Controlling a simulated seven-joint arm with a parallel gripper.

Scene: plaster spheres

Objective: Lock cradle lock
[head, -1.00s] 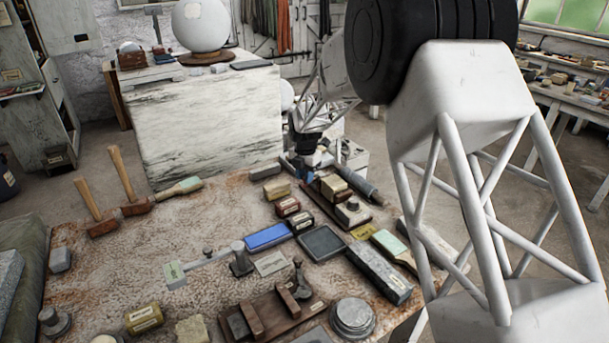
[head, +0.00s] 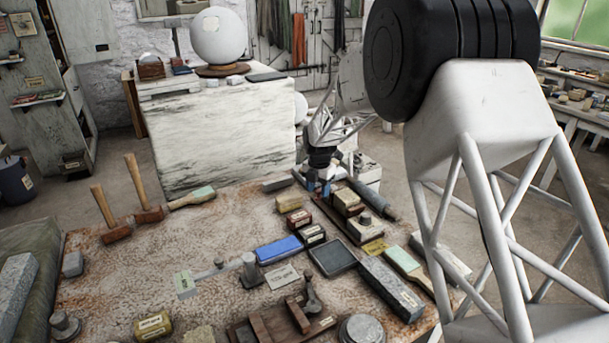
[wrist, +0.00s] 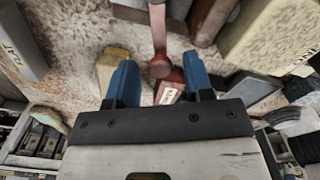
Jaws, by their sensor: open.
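My gripper (head: 324,188) is over the far edge of the worktable, its blue fingers pointing down. In the wrist view my gripper (wrist: 160,88) is open, with nothing held. A dark red labelled block (wrist: 171,90) and the rounded end of a red bar (wrist: 160,66) show between and beyond the fingers; I cannot tell their distance. A brown wooden frame with bars (head: 268,328) lies at the table's front, with an upright metal piece (head: 311,297) on it. A flat arm with a pale green end (head: 184,284) runs to a grey post (head: 250,270). No part is clearly identifiable as the lock.
The worktable (head: 130,265) is crowded: a blue box (head: 279,249), a dark tray (head: 332,257), a long grey block (head: 390,288) and two mallets (head: 149,190). A plaster sphere (head: 217,36) stands on the white bench behind. The table's left middle is fairly clear.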

